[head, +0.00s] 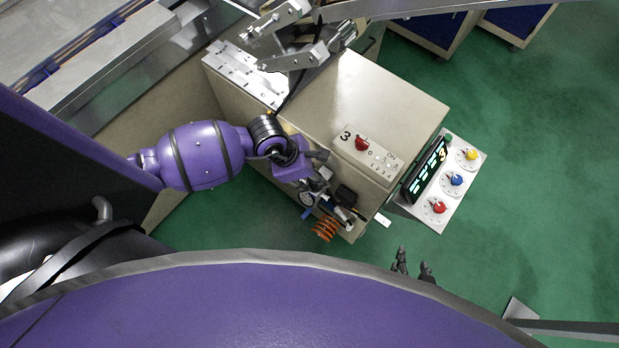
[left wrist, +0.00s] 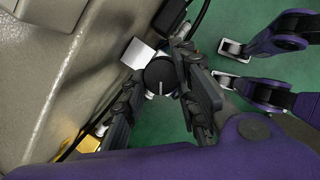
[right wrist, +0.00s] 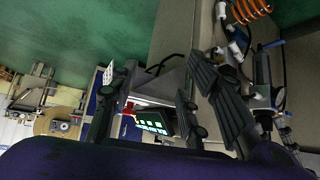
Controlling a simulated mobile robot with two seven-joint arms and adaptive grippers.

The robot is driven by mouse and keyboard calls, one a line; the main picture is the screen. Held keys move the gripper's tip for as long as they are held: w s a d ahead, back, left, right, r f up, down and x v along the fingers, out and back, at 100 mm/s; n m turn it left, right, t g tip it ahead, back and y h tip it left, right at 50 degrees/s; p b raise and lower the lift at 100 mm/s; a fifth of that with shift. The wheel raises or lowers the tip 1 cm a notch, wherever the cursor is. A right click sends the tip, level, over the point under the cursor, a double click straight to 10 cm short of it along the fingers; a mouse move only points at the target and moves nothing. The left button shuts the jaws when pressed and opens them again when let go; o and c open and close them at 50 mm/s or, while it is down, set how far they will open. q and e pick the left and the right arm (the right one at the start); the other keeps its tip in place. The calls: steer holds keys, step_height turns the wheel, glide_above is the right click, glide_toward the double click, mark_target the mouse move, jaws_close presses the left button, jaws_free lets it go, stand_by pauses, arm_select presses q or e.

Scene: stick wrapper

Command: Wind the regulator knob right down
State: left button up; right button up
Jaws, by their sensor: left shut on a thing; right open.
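The regulator knob (left wrist: 160,77) is round and black with a white line on its top, in the left wrist view. My left gripper (head: 314,172) is shut on it, with one finger on each side of the knob. In the head view the gripper hides the knob. A round gauge (head: 306,199) shows just below the left gripper, at the side of the beige machine (head: 385,95). My right gripper (head: 412,266) is open and empty, apart from the machine near the bottom of the head view. Its spread fingers also show in the right wrist view (right wrist: 160,82).
An orange coiled hose (head: 324,229) hangs below the gauge. A box with a red knob (head: 362,143) sits on the machine. A panel with yellow, blue and red dials (head: 455,181) and a lit display (head: 426,168) stands to the right. Green floor (head: 530,150) is clear further right.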

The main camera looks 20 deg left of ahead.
arm_select(q)
steer(key=shift+w+r+n+t+p, duration=0.25)
steer(key=shift+n+p, duration=0.1)
steer(key=shift+n, duration=0.2)
steer(key=shift+w+r+n+t+p, duration=0.2)
steer(key=shift+n+t+p, duration=0.1)
steer(key=shift+n, duration=0.25)
steer(key=shift+f, duration=0.1)
steer(key=shift+a, duration=0.1)
steer(key=o, duration=1)
steer(key=shift+o, duration=0.3)
steer(key=shift+f, duration=0.1)
steer(key=shift+s+f, duration=0.1)
steer(key=shift+s, duration=0.2)
steer(key=v, duration=1.2)
steer(key=shift+w+d, duration=0.15)
steer(key=shift+d, duration=0.15)
